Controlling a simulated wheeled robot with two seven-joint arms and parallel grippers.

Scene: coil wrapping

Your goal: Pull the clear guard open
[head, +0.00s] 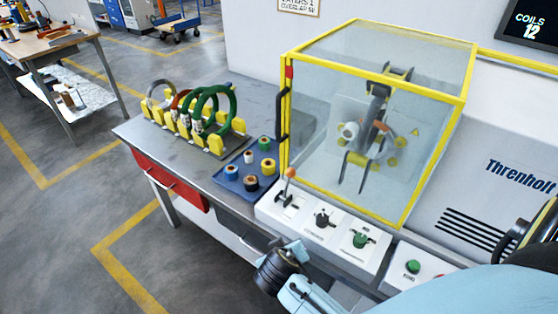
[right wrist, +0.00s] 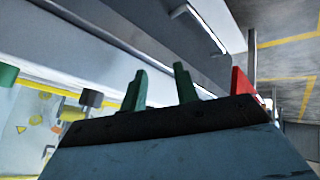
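The clear guard (head: 325,130) is a yellow-framed transparent box over the winding head, and it looks closed. Its black handle (head: 282,116) stands upright on the frame's left edge. The guard's yellow edge also shows at the lower left of the right wrist view (right wrist: 62,91). My right gripper (head: 280,262) is below and in front of the guard, by the front edge of the control panel, apart from the handle. In the right wrist view its two green fingers (right wrist: 161,88) stand apart with nothing between them. My left gripper is not in view.
A control panel (head: 340,231) with a lever (head: 288,184) and knobs lies below the guard. A blue tray (head: 229,178) of small rolls and a rack of rings (head: 213,140) stand to the left. A red drawer (head: 165,180) is under the bench.

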